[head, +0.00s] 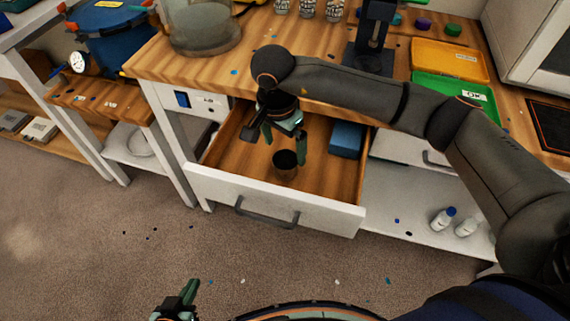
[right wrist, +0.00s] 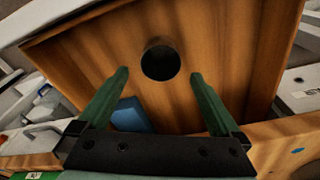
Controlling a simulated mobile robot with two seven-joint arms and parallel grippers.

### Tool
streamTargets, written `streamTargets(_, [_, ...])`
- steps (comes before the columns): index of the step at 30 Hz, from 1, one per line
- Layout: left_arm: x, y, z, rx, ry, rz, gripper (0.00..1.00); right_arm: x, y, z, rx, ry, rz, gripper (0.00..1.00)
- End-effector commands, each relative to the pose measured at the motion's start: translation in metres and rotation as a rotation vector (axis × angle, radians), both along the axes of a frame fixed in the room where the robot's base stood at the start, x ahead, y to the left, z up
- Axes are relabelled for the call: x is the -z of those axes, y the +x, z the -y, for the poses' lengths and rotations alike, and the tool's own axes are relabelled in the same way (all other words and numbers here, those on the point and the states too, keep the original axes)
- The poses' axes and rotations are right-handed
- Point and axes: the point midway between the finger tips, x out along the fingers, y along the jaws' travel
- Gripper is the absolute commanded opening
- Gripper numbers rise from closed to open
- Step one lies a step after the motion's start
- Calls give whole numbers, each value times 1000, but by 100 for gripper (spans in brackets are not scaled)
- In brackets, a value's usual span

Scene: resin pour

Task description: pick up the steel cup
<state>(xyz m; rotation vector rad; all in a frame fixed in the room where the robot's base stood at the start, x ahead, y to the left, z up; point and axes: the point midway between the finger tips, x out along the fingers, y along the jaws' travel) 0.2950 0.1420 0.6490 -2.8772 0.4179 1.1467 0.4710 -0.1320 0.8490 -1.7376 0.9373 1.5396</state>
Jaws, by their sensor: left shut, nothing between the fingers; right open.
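The steel cup (head: 285,165) stands in the open wooden drawer (head: 325,182), dark inside and open at the top. In the right wrist view the cup (right wrist: 161,60) shows from above, just beyond and between the fingertips. My right gripper (head: 284,146) reaches down into the drawer, open and empty, with its fingers above the cup. It also shows in the right wrist view (right wrist: 158,75) with its two green fingers spread. My left gripper (head: 190,290) is low at the bottom edge of the head view, shut and away from the drawer.
A blue box (head: 347,140) lies in the drawer's back right corner; it also shows in the right wrist view (right wrist: 130,114). The drawer front with its handle (head: 266,213) juts out over the floor. Yellow (head: 449,60) and green (head: 453,97) trays sit on the bench top.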

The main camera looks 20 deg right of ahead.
Motion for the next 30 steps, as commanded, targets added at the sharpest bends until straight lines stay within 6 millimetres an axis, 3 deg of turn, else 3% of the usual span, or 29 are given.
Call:
streamTargets(7, [-2, 3, -1, -1, 1, 6, 0, 21, 0, 1, -1, 1, -2, 100])
streamTargets(15, [-4, 4, -2, -4, 2, 14, 0, 58, 2, 4, 0, 2, -1, 100])
streamTargets(23, [-4, 4, -3, -4, 2, 14, 0, 62, 3, 4, -1, 1, 2, 100])
streamTargets(30, [-4, 4, -3, -4, 3, 12, 0, 62, 3, 4, -1, 2, 1, 76])
